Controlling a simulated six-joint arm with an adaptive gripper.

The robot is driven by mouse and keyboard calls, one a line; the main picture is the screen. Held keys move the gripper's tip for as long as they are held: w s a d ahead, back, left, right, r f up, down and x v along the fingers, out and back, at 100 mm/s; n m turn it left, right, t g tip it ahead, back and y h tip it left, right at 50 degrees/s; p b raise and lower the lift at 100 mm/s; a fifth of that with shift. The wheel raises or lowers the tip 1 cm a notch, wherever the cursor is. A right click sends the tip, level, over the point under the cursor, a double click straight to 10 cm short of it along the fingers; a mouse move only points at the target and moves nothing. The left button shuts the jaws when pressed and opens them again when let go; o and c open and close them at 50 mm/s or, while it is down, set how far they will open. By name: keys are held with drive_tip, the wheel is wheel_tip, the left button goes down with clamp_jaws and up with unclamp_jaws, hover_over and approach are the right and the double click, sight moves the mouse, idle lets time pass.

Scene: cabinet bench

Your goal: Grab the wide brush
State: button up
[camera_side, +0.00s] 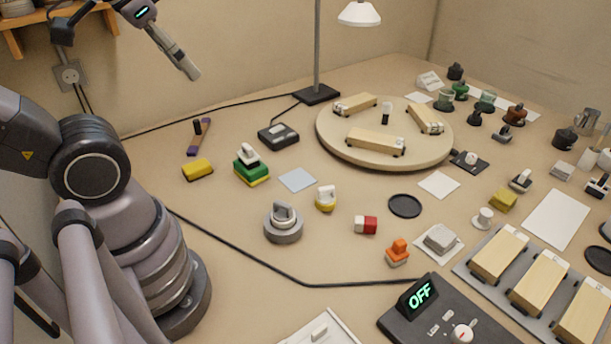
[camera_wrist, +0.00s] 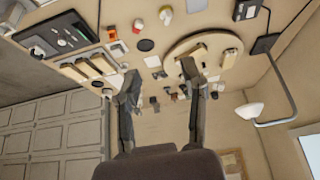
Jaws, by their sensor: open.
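No thing in either view is plainly a wide brush. A slim purple and brown item (camera_side: 199,137) lies on the bench at the left in the side view. It might be a brush, but it is too small to be sure. My gripper (camera_side: 190,72) is at the top left of the side view, high above the bench and apart from everything on it. In the wrist view my gripper (camera_wrist: 160,70) shows two spread fingers with nothing between them.
A round wooden turntable (camera_side: 336,148) bears wooden blocks. A lamp (camera_side: 318,95) stands behind it. A yellow block (camera_side: 198,169) and a green stacked piece (camera_side: 251,168) lie near the purple item. A black cable (camera_side: 250,262) crosses the bench. Many small things crowd the right.

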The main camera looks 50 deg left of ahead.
sight(395, 245)
drive_tip(key=shift+o, duration=1)
drive_tip(key=shift+w, duration=0.1)
drive_tip(key=w+d+f+t+h, duration=0.1)
drive_tip(key=w+d+f, duration=0.5)
drive_tip(key=w, duration=0.4)
drive_tip(key=w+d+f+t+h, duration=0.1)
drive_tip(key=w+d+f+t, duration=0.1)
drive_tip(key=w+d+f, duration=0.6)
drive_tip(key=d+f+m+t+h, duration=0.1)
drive_tip(key=d+f+t, duration=0.1)
drive_tip(key=f, duration=0.8)
drive_tip(key=d+f+m+t, duration=0.2)
drive_tip(key=d+f, duration=0.1)
drive_tip(key=f, duration=0.6)
drive_tip(key=shift+t, duration=0.3)
drive_tip(key=x, duration=0.7)
drive_tip(key=shift+w+d+f, duration=0.15)
drive_tip(key=shift+f, duration=0.1)
drive_tip(key=x, duration=0.5)
drive_tip(key=shift+f, duration=0.15)
clamp_jaws()
